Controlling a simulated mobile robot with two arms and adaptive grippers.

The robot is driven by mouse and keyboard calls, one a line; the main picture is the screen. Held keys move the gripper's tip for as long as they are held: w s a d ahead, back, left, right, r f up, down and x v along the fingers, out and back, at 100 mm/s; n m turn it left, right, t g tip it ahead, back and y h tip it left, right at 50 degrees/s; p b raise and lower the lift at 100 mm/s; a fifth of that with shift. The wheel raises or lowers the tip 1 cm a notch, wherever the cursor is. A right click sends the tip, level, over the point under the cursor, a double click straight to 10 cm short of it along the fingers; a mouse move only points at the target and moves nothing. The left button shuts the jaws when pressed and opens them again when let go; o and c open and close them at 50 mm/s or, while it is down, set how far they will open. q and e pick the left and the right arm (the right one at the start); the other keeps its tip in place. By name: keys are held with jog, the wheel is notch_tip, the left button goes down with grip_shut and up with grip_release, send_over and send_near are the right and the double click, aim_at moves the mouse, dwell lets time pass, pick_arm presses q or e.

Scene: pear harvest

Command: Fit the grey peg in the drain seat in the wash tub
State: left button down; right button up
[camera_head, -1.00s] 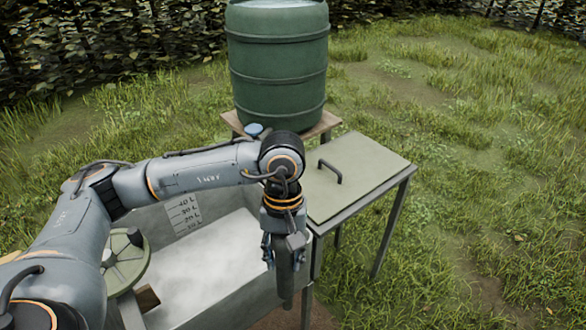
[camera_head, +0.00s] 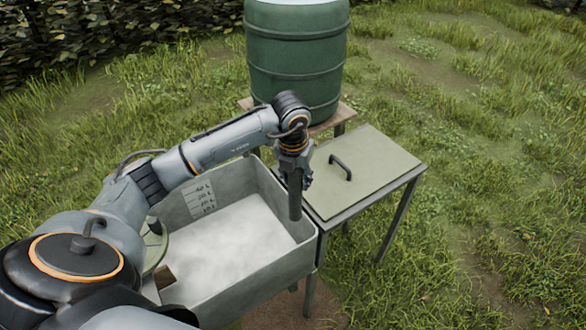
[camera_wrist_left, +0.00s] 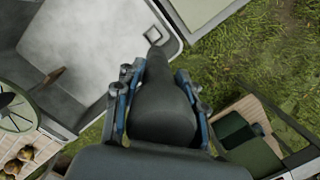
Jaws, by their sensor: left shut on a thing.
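The grey peg (camera_head: 295,199) hangs upright below my left gripper (camera_head: 295,172), which is shut on its upper part. In the left wrist view the peg (camera_wrist_left: 165,110) lies between the fingers of my left gripper (camera_wrist_left: 163,95) and narrows to a thin far end. The wash tub (camera_head: 291,271) stands below, with a pale bottom. In the head view the peg's lower end overlaps the tub's right side. In the wrist view a small square fitting (camera_wrist_left: 153,34), possibly the drain seat, shows at the tub's corner, partly covered by the peg's tip. Contact cannot be told. My right gripper is out of view.
A side table (camera_head: 375,185) with a dark handle on its top stands right of the tub. A green barrel (camera_head: 297,60) stands behind on a wooden stand. A round green disc (camera_wrist_left: 14,108) lies at the tub's left. A wooden-edged box (camera_wrist_left: 262,116) shows at lower right.

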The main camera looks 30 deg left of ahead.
aim_at(293, 195)
pick_arm(q)
jog(key=shift+a+n, duration=0.55)
jog(key=shift+n, duration=0.35)
jog(key=shift+w+a+f, duration=0.1)
jog(key=shift+f, duration=0.05)
jog(key=shift+f+b, duration=0.4)
jog(key=shift+f, duration=0.25)
notch_tip(293, 195, down, 6)
jog(key=b, duration=0.4)
notch_tip(293, 195, down, 8)
jog(key=b, duration=0.7)
jog(key=shift+f, duration=0.1)
notch_tip(293, 195, down, 9)
jog(key=b, duration=0.6)
jog(key=shift+b, duration=0.4)
jog(key=shift+f, duration=0.2)
